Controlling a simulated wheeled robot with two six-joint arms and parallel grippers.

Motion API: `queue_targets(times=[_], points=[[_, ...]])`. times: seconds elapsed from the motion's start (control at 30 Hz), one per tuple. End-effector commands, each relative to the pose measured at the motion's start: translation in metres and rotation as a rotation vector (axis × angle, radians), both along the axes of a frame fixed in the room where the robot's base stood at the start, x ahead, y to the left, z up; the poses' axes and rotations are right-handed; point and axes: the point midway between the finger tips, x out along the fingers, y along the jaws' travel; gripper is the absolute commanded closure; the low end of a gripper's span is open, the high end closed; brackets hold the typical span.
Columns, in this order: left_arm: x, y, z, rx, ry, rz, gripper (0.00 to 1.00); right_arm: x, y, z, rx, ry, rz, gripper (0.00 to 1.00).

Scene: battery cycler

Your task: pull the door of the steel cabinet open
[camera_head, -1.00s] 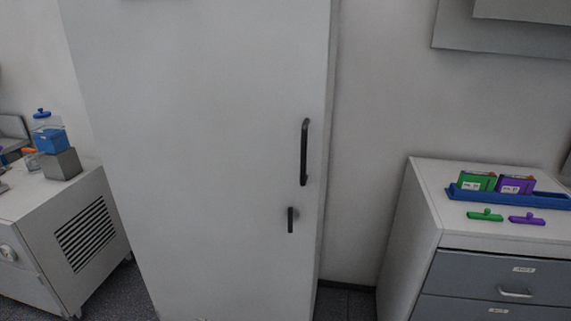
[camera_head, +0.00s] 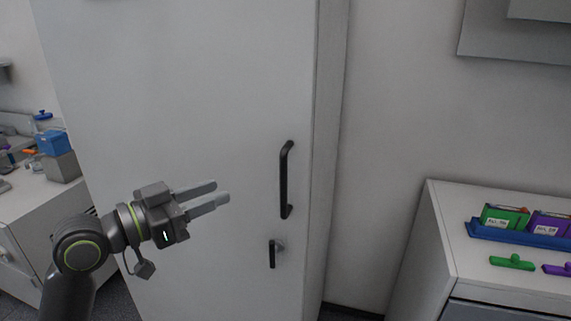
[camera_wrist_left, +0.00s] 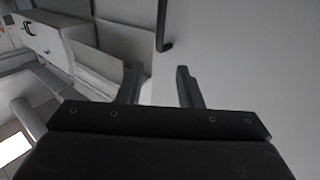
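The steel cabinet's door (camera_head: 190,90) is a tall light grey panel, and it looks shut. A black vertical bar handle (camera_head: 285,180) sits near its right edge, with a small dark latch (camera_head: 273,254) below. My left gripper (camera_head: 222,191) is in front of the door, left of the handle and apart from it, fingers pointing right. In the left wrist view my left gripper (camera_wrist_left: 157,80) has its two fingers apart with nothing between them. The end of a dark bar, seemingly the handle (camera_wrist_left: 163,25), shows beyond them. My right gripper is not in view.
A drawer cabinet (camera_head: 445,235) stands at right, with a blue tray (camera_head: 520,236) of green and purple boxes and a green clip-like piece (camera_head: 512,262) on top.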

Motion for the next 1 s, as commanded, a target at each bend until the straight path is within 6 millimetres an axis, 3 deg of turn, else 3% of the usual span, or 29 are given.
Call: queue_targets(times=[1.0], points=[[0.092,-0.116,0.002,-0.002,0.004,0.0,0.68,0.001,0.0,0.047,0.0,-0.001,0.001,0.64]])
